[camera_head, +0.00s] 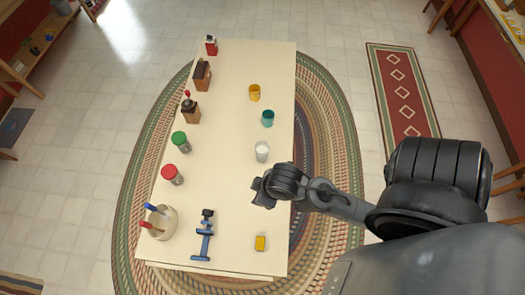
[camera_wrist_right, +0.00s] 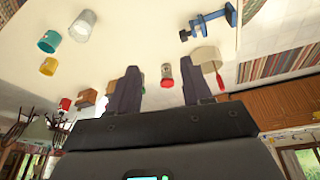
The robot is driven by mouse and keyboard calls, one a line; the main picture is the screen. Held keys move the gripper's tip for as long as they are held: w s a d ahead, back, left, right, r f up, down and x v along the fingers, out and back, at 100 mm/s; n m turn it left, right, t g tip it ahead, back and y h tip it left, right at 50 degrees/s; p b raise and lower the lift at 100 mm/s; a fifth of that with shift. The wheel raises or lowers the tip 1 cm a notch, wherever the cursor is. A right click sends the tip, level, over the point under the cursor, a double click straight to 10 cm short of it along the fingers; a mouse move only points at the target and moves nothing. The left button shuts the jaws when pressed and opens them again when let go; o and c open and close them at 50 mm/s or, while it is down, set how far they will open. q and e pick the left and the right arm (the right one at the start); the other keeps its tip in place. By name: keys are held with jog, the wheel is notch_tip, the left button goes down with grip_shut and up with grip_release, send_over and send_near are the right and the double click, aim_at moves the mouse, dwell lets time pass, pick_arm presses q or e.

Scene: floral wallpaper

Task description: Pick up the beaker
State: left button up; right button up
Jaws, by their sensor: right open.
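The beaker (camera_head: 262,151), a pale whitish vessel, stands upright on the table's right side, nearest me in a row with two coloured cups. It also shows at the upper left of the right wrist view (camera_wrist_right: 83,25). My right gripper (camera_head: 260,191) is over the table, a little nearer me than the beaker and apart from it. In the wrist view my right gripper (camera_wrist_right: 160,82) has its fingers spread with nothing held between them. My left gripper is not in view.
A teal cup (camera_head: 267,118) and a yellow cup (camera_head: 254,92) stand beyond the beaker on the cream table (camera_head: 222,130). Red-lidded (camera_head: 172,174) and green-lidded (camera_head: 181,142) jars line the left side. A blue clamp (camera_head: 203,236) and yellow block (camera_head: 260,243) lie near the front.

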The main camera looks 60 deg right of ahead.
dwell(0.4)
jog(key=shift+o, duration=0.3)
jog(key=o, duration=0.5)
jog(key=shift+c, duration=0.2)
jog(key=o, duration=0.4)
jog(key=shift+d, duration=0.1)
jog(key=shift+r, duration=0.1)
